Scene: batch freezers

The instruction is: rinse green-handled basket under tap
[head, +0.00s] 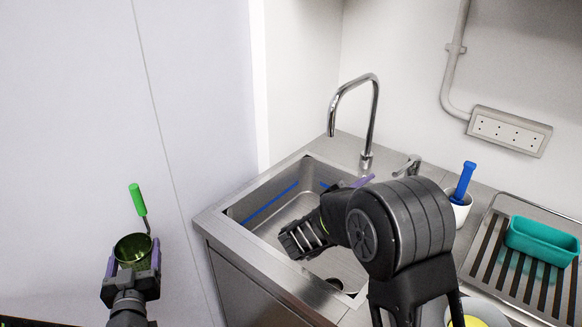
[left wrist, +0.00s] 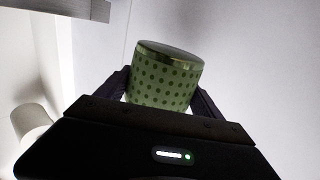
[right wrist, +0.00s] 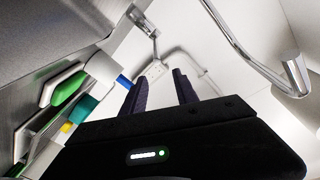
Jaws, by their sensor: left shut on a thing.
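The green-handled basket is a small dark-green perforated cup (head: 131,251) with a bright green handle (head: 138,199) standing up. My left gripper (head: 134,262) is shut on the cup, left of the sink and apart from it. The cup's dotted side fills the middle of the left wrist view (left wrist: 165,80). The chrome tap (head: 373,112) arches over the back of the steel sink (head: 240,211); no water shows. My right gripper (right wrist: 161,92) is open and empty; in the head view my right arm mostly hides it. The tap's pipe crosses the right wrist view (right wrist: 243,45).
A small lever (head: 410,165) stands right of the tap. A white cup (head: 460,211) holding a blue-handled tool stands on the counter. A teal tub (head: 541,240) sits on a slatted drainer (head: 490,249). A pale wall (head: 80,130) lies behind the basket.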

